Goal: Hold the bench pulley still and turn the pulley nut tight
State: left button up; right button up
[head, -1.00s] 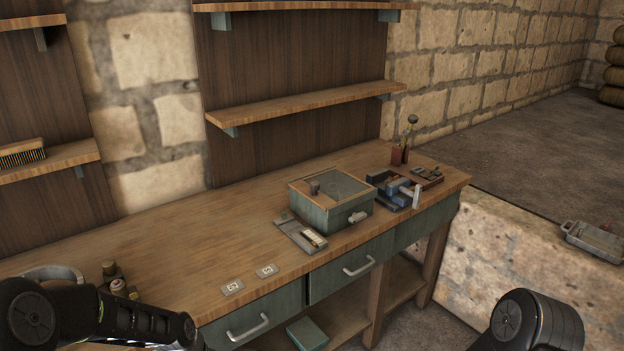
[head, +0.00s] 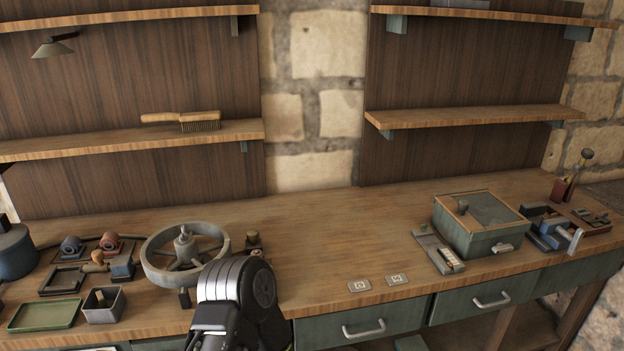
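The bench pulley (head: 158,277), a grey spoked wheel, lies flat on the wooden bench left of centre. Its hub (head: 184,243) stands up in the middle; a nut cannot be made out clearly there at this size. A dark arm link of mine covers the bench just in front of the pulley's right side. Neither gripper's fingers show in the head view. I cannot see anything holding the pulley.
Left of the pulley are a green tray (head: 44,315), a small open box (head: 103,305), several small parts and a blue pot (head: 14,252). Two small plates (head: 360,286) lie right of centre. A green lidded box (head: 482,226) stands at right. The bench middle is clear.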

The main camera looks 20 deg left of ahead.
aim_at(185, 239)
jog(key=u, duration=1.65)
